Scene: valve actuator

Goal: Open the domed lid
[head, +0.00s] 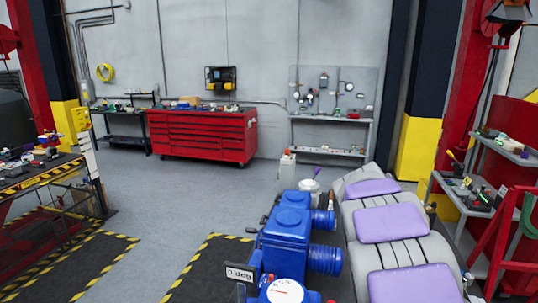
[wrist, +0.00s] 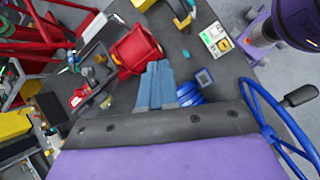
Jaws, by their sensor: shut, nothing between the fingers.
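My gripper (wrist: 157,86) shows in the wrist view as two pale blue fingers side by side, shut and empty, over a dark tabletop (wrist: 195,45). A rounded red body (wrist: 137,48) sits just beyond the fingertips, apart from them. It may carry the domed lid, but I cannot tell for sure. A dark purple rounded part (wrist: 297,20) on a grey post stands at the upper right and is cut off by the frame. In the head view, my arm covers the lower right, and I cannot make out the fingers or a clear domed lid.
A blue handwheel (wrist: 272,120) with a black handle is right of my gripper. A red tool cabinet (head: 200,135) stands at the back wall. Open grey floor (head: 165,195) lies left.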

